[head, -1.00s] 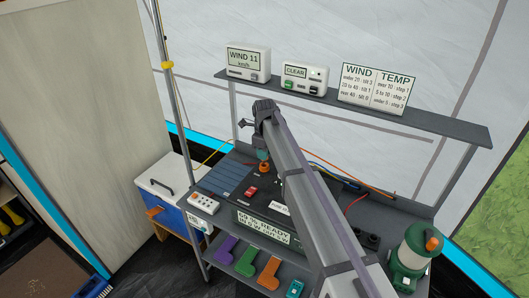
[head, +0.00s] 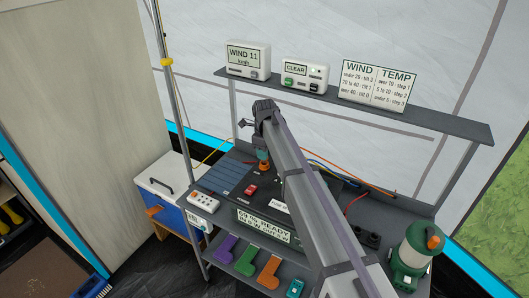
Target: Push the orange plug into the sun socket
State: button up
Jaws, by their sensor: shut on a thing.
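The orange plug (head: 264,166) is at the tip of my gripper (head: 263,157), over the dark unit at the back of the bench. My gripper points down and is shut on the plug. The plug is small and upright, and its lower end meets or hovers just above the dark surface; I cannot tell which. The sun socket cannot be made out; the plug, gripper or arm may cover it.
A white remote (head: 203,202) lies at the left. Cables run behind my arm. A green lantern (head: 412,258) stands at the right. A shelf (head: 440,123) with displays hangs above.

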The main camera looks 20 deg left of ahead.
jog(key=shift+f+b, duration=1)
jog(key=shift+f, duration=0.05)
jog(key=o, duration=1)
notch_tip(320, 180, up, 11)
jog(key=p, duration=1.1)
jog(key=shift+r, duration=0.1)
jog(key=shift+f, duration=0.2)
